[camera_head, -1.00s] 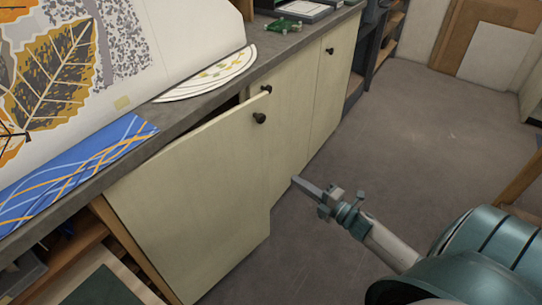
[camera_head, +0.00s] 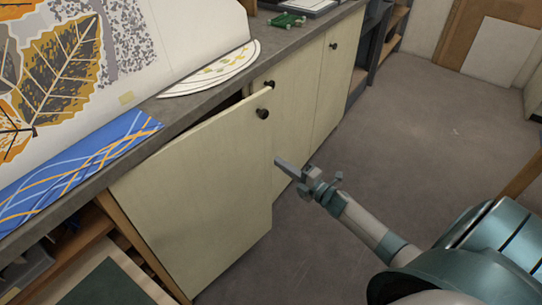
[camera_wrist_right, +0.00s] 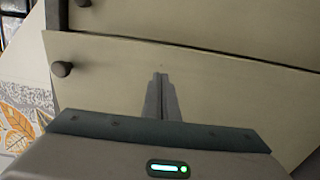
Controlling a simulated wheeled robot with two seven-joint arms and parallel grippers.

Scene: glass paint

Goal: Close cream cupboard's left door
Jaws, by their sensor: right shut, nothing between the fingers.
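The cream cupboard's left door (camera_head: 205,190) stands ajar, its knob edge swung out from the cupboard front. Its dark knob (camera_head: 262,113) is near the top free edge. My right gripper (camera_head: 280,163) is shut and empty, with its tips at the door's free edge in the head view; I cannot tell if they touch. In the right wrist view the shut fingers (camera_wrist_right: 160,82) lie across the door panel (camera_wrist_right: 105,75), and the knob (camera_wrist_right: 61,69) is at the left. My left gripper is out of view.
Two further cream doors (camera_head: 322,90) on the right look shut. Open shelves (camera_head: 70,240) are at lower left. The floor (camera_head: 420,145) at right is clear.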

